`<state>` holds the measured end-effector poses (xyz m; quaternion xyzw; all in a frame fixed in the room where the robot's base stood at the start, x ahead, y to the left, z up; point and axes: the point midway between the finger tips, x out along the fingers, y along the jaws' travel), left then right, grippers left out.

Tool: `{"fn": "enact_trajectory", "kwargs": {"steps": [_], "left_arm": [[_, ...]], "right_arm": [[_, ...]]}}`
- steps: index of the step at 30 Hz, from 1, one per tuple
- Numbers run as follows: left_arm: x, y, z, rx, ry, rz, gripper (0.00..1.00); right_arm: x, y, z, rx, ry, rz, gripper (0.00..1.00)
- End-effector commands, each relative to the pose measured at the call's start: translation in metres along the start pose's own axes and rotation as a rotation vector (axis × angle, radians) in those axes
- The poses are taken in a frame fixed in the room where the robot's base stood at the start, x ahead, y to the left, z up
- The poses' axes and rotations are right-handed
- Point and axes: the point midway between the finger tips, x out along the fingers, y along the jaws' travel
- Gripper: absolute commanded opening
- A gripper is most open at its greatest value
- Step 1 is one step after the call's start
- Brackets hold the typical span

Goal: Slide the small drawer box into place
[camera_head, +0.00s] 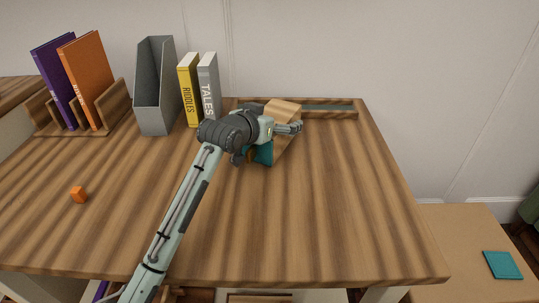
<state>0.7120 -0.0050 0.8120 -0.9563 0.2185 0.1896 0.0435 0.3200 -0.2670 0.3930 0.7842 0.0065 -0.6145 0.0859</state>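A small light-wood piece (284,107), which looks like the drawer box, shows just behind my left gripper (291,127) near the back of the table. My arm and gripper cover much of it. A brown wooden face (285,148) and a teal patch (263,155) show below the gripper; I cannot tell whether they belong to the same box. The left fingers point right, at or in front of the wood. I cannot tell whether they touch or grip it. A long, low wooden frame (345,113) with a dark inside lies along the back edge. My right gripper is not in view.
A purple book (55,80) and an orange book (87,78) stand in a wooden rack (117,108). A grey file holder (155,88), a yellow book (188,90) and a grey book (208,85) stand nearby. The table's right front is clear.

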Motion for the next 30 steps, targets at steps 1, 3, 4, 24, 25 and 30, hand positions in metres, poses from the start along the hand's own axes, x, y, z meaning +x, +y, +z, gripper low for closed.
{"fn": "enact_trajectory", "kwargs": {"steps": [1,3,4,24,25,30], "left_arm": [[0.000,0.000,0.000,0.000,0.000,0.000,1.00],[0.000,0.000,0.000,0.000,-0.001,0.000,1.00],[0.000,0.000,0.000,0.000,-0.001,0.000,1.00],[-0.067,0.000,0.000,0.000,0.000,-0.001,1.00],[-0.069,0.000,0.000,0.000,0.000,0.000,1.00],[-0.070,0.000,0.001,-0.001,-0.002,0.000,1.00]], "right_arm": [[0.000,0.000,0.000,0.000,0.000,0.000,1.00],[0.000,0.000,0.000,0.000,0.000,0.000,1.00],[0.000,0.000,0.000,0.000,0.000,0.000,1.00],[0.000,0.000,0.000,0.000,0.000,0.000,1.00],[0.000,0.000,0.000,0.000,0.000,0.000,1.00],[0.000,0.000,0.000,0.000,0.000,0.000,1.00]]}}
